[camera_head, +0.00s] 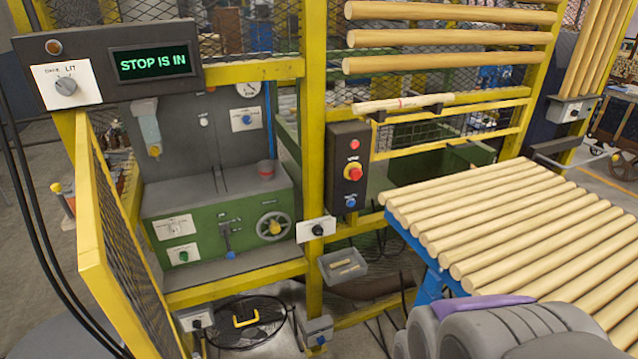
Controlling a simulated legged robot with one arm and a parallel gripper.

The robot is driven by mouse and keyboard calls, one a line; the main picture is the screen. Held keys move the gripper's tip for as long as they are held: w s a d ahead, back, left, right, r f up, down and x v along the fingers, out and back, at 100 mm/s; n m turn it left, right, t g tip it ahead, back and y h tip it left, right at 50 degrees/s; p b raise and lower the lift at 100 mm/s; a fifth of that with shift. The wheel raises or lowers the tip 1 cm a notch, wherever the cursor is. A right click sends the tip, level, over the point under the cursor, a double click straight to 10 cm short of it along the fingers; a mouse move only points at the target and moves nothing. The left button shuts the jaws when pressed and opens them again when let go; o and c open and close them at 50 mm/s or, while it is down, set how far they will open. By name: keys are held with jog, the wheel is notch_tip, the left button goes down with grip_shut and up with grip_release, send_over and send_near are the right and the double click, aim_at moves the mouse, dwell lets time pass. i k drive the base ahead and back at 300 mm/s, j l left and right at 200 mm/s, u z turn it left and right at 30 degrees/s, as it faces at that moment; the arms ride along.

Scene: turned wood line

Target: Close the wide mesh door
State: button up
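The wide mesh door (92,220) is a yellow frame with dark mesh at the left of the head view. It stands open, swung out at a steep angle from the yellow-framed opening. Its lower part runs down towards the bottom edge of the picture. Through the opening I see a green and grey machine (218,210) with a handwheel. My grey arm parts, with a purple strip, fill the bottom right corner, well apart from the door. I cannot make out my gripper's fingers in this view.
A panel (110,65) above the door reads "STOP IS IN". Black cables hang at the far left. A round black mesh cover (235,335) lies low below the opening. A control box (348,165) is on the middle post. A rack of wooden rods (500,210) blocks the right.

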aim_at(94, 268)
jog(key=j+u, duration=0.55)
jog(key=u, duration=0.2)
jog(key=j+u, duration=0.35)
jog(key=k+u, duration=0.15)
jog(key=u, duration=0.2)
jog(key=k+u, duration=0.15)
jog(key=u, duration=0.25)
jog(key=k+j+u, duration=0.1)
jog(key=u, duration=0.25)
